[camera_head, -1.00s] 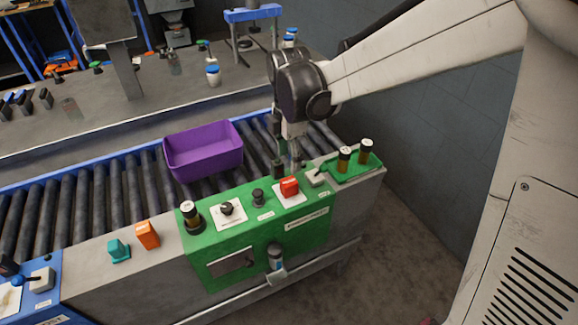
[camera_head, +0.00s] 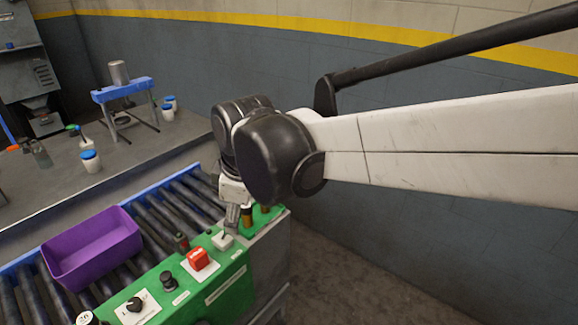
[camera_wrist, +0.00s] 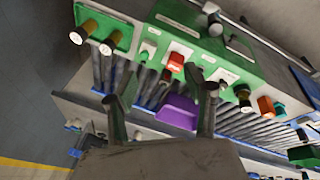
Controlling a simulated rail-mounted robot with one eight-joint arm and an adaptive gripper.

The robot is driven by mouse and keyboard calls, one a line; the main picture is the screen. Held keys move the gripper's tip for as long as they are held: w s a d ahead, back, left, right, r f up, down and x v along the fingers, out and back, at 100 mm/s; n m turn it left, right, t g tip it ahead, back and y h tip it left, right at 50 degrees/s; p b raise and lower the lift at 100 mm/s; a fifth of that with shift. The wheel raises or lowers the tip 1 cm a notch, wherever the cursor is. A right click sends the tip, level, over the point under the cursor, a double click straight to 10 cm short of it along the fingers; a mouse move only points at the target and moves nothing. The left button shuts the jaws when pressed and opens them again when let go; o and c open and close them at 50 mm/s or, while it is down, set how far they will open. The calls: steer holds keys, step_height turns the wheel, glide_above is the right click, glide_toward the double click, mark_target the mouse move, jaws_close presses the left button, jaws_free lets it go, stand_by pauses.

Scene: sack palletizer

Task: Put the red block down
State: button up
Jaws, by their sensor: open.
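The red block (camera_head: 198,258) sits on a white square on the green panel (camera_head: 228,288), beside the roller conveyor. It also shows in the wrist view (camera_wrist: 175,62), apart from my fingers. My gripper (camera_head: 232,218) is to the right of the block in the head view, with its tips partly hidden among the things at the panel's far end. In the wrist view my gripper (camera_wrist: 160,94) has its two fingers spread wide, with nothing held between them.
A purple bin (camera_head: 92,248) stands on the rollers (camera_head: 150,228). Black knobs (camera_head: 168,281) and dark-capped bottles (camera_wrist: 82,32) stand on the green panels. An orange block (camera_wrist: 266,106) sits farther along. A bench with blue-lidded jars (camera_head: 90,161) is behind the conveyor.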

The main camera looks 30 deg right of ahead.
steer(key=s+d+m+t, duration=0.3)
steer(key=s+d+m, duration=0.3)
steer(key=s+m, duration=0.3)
steer(key=shift+s+d+m+t+h, duration=0.15)
steer(key=shift+s+m+t+h, duration=0.2)
steer(key=shift+m, duration=0.65)
steer(key=shift+r, duration=0.1)
